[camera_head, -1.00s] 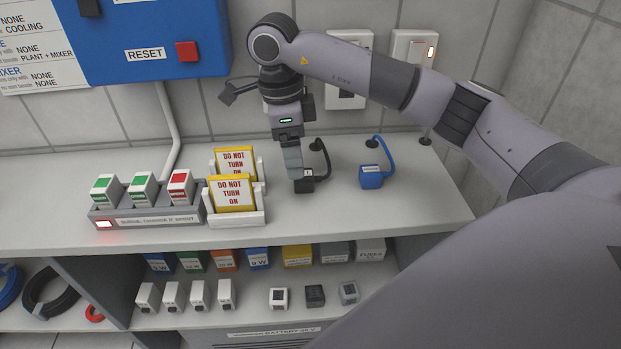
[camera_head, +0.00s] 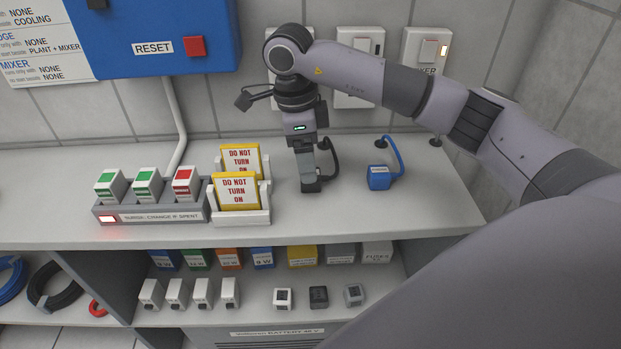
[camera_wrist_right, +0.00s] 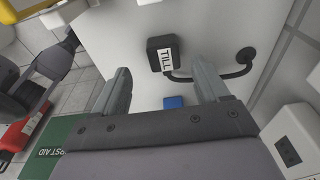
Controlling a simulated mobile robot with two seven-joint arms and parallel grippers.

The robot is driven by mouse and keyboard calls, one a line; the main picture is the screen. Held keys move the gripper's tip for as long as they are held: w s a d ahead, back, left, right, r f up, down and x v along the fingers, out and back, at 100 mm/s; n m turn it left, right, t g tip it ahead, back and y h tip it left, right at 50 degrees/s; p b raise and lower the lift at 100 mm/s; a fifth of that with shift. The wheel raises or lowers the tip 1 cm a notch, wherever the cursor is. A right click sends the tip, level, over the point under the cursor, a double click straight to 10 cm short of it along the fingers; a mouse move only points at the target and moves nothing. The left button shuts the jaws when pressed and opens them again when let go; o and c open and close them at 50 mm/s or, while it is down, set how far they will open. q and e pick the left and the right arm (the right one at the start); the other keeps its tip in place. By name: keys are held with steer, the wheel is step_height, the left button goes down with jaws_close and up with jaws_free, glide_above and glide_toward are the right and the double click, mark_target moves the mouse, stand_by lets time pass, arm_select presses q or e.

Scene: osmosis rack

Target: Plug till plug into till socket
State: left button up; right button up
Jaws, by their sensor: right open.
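The till plug is a small black block with a white TILL label, seen whole in the right wrist view (camera_wrist_right: 158,58). In the head view the till plug (camera_head: 312,187) stands on the bench, mostly behind my right gripper. A black cable curves from it to a round outlet in the bench. My right gripper (camera_head: 308,178) points down over the plug; in its wrist view the open fingers (camera_wrist_right: 163,78) have the plug ahead of their tips, between them in the picture. I cannot tell which wall socket is the till socket.
A blue plug (camera_head: 379,178) with a blue cable stands to the right. DO NOT TURN ON signs (camera_head: 236,192) stand close on the left, beside a fuse holder (camera_head: 160,217). Switched plates (camera_head: 358,62) are on the wall behind. The bench's right front is clear.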

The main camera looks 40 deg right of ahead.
steer(key=shift+d+f, duration=0.25)
steer(key=shift+f, duration=1.05)
steer(key=shift+d+f, duration=0.25)
steer(key=shift+f, duration=1.05)
steer(key=c, duration=1)
